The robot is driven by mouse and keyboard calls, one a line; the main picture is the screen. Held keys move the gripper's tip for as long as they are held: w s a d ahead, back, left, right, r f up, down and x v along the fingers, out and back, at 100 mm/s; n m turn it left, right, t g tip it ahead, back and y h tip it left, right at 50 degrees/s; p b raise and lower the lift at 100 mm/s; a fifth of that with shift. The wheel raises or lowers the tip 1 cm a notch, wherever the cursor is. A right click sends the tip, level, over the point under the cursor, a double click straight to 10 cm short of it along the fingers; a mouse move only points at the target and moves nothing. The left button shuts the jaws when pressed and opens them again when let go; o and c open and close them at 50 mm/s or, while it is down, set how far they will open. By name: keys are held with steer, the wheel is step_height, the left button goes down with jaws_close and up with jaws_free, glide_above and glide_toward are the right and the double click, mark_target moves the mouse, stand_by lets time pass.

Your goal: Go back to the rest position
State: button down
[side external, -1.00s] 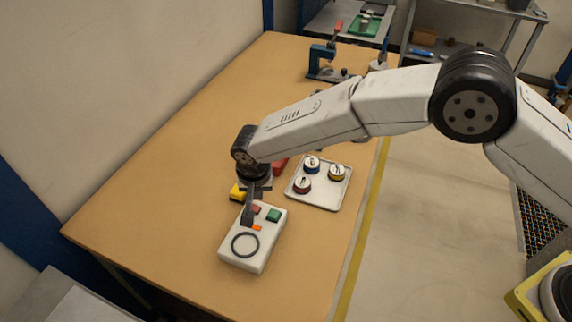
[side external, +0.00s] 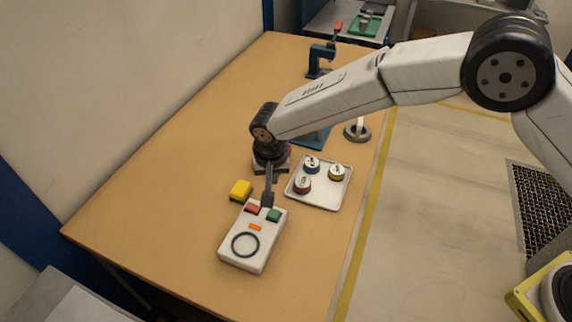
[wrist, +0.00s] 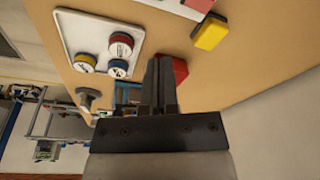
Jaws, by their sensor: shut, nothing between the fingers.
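My gripper (side external: 267,199) is shut and empty, pointing down. In the side view its tips appear just past the far edge of the white meter box, close to the red button (side external: 252,209) and green button (side external: 274,215); I cannot tell the exact height. The meter box (side external: 236,259) lies on the table with an orange indicator (side external: 255,227) and a dark ring (side external: 245,244). In the wrist view my closed fingers (wrist: 161,62) point away from the camera, with a red object (wrist: 180,71) partly hidden behind them.
A yellow block (side external: 240,190) sits left of my gripper; it also shows in the wrist view (wrist: 210,33). A pale tray (side external: 322,203) with three round pieces lies to the right. A blue press (side external: 318,62) stands farther back. The table's left side is clear.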

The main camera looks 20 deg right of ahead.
steer(key=s+d+r+n, duration=0.1)
steer(key=s+d+r, duration=0.25)
steer(key=d, duration=0.65)
steer(key=s+d+r+n, duration=0.1)
steer(key=s+d+r, duration=0.25)
steer(key=d, duration=0.55)
steer(key=s+d+r+n, duration=0.1)
steer(key=s+d, duration=1)
steer(key=s, duration=0.2)
steer(key=shift+s+d+n+y, duration=0.3)
